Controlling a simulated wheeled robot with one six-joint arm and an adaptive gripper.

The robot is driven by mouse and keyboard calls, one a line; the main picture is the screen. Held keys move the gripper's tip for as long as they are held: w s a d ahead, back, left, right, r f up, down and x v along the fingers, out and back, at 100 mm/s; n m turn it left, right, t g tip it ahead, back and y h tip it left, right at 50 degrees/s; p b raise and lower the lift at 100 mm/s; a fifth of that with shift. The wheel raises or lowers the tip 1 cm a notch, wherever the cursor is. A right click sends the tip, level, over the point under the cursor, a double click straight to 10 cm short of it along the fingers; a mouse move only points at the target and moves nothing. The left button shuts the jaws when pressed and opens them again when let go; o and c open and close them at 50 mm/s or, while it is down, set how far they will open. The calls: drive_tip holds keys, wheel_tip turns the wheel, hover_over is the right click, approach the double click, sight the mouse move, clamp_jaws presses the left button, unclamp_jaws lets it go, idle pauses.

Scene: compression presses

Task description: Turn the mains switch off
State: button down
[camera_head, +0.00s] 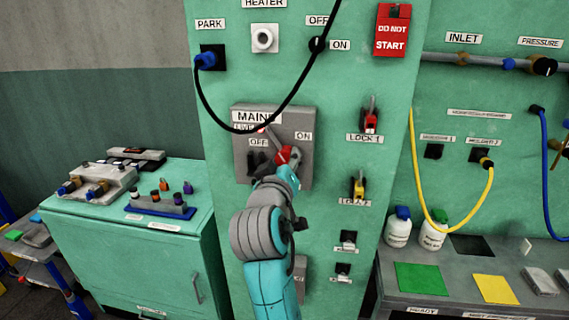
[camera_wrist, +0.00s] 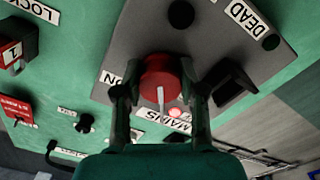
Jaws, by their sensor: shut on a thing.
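The mains switch is a red round knob (camera_wrist: 162,84) with a white line on a grey panel (camera_head: 243,121). The white line points down in the wrist view, toward the MAINS label (camera_wrist: 161,130). An ON label (camera_wrist: 109,78) sits left of the knob there. My gripper (camera_wrist: 160,98) is shut on the red knob, one finger on each side. In the head view, my gripper (camera_head: 284,162) is at the panel and partly covers the knob (camera_head: 284,153). An OFF label (camera_head: 258,142) and an ON label (camera_head: 304,136) show there.
A small red lamp (camera_wrist: 176,111) is beside the MAINS label. A black handle (camera_wrist: 236,82) sticks out right of my fingers. A black cable (camera_head: 285,103) hangs across the panel's top. LOCK 1 (camera_head: 370,118) and a yellow lock (camera_head: 357,188) are to the right.

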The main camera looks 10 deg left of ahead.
drive_tip(key=n, duration=0.5)
drive_tip(key=shift+n, duration=0.3)
drive_tip(key=n, duration=0.5)
drive_tip(key=shift+d+r, duration=0.1)
drive_tip(key=shift+r, duration=0.05)
drive_tip(key=shift+n, duration=0.4)
drive_tip(key=c, duration=0.7)
unclamp_jaws()
drive_tip(key=shift+o, duration=0.2)
drive_tip(key=s, duration=1.2)
drive_tip(key=shift+a, duration=0.2)
